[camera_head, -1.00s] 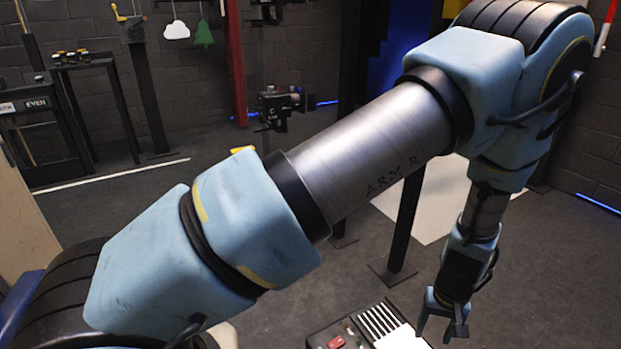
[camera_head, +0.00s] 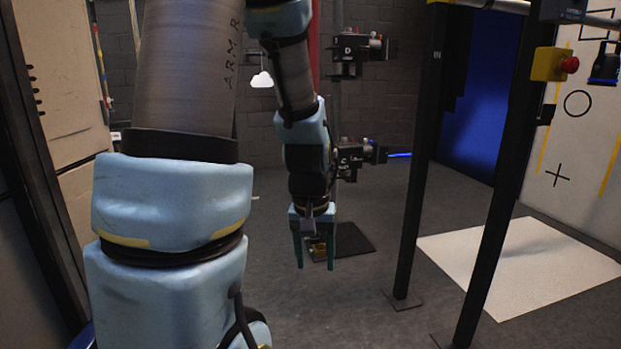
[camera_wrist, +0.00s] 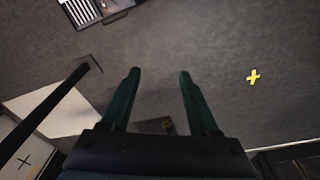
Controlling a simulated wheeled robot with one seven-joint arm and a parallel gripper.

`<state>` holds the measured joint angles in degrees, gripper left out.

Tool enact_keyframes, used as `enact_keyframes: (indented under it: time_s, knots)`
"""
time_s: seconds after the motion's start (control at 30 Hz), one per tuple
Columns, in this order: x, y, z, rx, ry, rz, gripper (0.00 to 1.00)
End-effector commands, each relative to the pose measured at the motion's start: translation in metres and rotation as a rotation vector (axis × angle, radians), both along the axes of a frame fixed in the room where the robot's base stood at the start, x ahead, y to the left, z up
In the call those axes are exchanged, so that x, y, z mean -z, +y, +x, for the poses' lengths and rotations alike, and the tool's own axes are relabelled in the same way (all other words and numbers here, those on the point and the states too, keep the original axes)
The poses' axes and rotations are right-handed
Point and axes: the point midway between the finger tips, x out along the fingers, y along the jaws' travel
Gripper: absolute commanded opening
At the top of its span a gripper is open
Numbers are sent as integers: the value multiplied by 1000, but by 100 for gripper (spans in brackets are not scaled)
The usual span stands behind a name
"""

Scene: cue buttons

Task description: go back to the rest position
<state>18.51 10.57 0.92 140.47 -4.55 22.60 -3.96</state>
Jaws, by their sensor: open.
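My gripper (camera_head: 316,252) hangs fingers-down from my raised arm, near the middle of the head view. Its two green fingers are apart with nothing between them. In the wrist view the open fingers (camera_wrist: 158,95) point out over bare dark floor. A small dark and brassy thing shows behind the fingers in the head view, too unclear to name. No cue button is clearly seen close to the gripper.
Black posts (camera_head: 411,190) stand right of my arm, one near a yellow box with a red button (camera_head: 570,65). A white floor panel (camera_head: 530,265) lies behind. Black camera-like units (camera_head: 350,55) hang on a pole. A slotted tray (camera_wrist: 92,10) and yellow cross (camera_wrist: 253,77) show in the wrist view.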

Motion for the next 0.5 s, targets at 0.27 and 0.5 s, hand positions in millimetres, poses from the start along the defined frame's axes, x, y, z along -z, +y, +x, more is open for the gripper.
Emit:
enact_keyframes:
  time_s: [0.27,0.5]
  knots:
    - [-24,71,-23,-69,-36,30,62]
    - [-66,78,-27,-69,-37,35,62]
